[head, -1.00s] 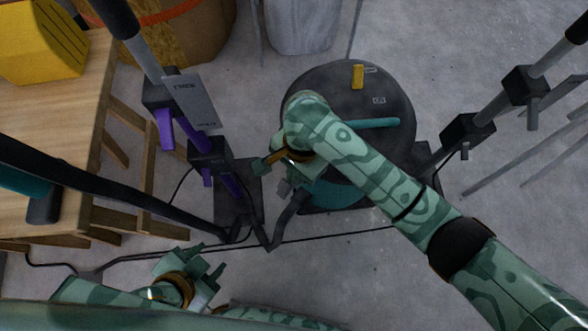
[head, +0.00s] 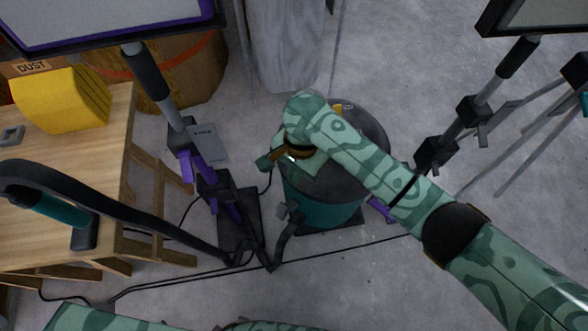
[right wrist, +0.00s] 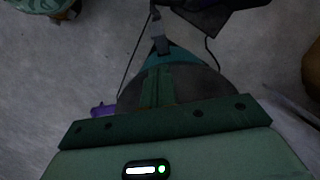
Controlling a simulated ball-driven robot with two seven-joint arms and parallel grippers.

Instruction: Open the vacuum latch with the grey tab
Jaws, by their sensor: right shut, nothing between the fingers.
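The vacuum is a teal canister (head: 318,208) with a dark round lid (head: 365,140), standing on the floor in the middle of the head view. A small grey tab (head: 283,211) shows on its near left side, and also in the right wrist view (right wrist: 160,40). A purple tab (head: 381,209) is on its right side. My right gripper (head: 297,168) is over the left part of the lid, above the grey tab and apart from it. In the right wrist view its fingers (right wrist: 157,86) are shut and empty, pointing toward the grey tab. My left gripper is out of view.
A dark hose (head: 150,222) runs from the left to the vacuum's near side. A wooden table (head: 125,130) with a yellow box (head: 62,98) is at left. A stand with purple clamps (head: 208,150) is close left of the vacuum; another stand (head: 437,150) is at right.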

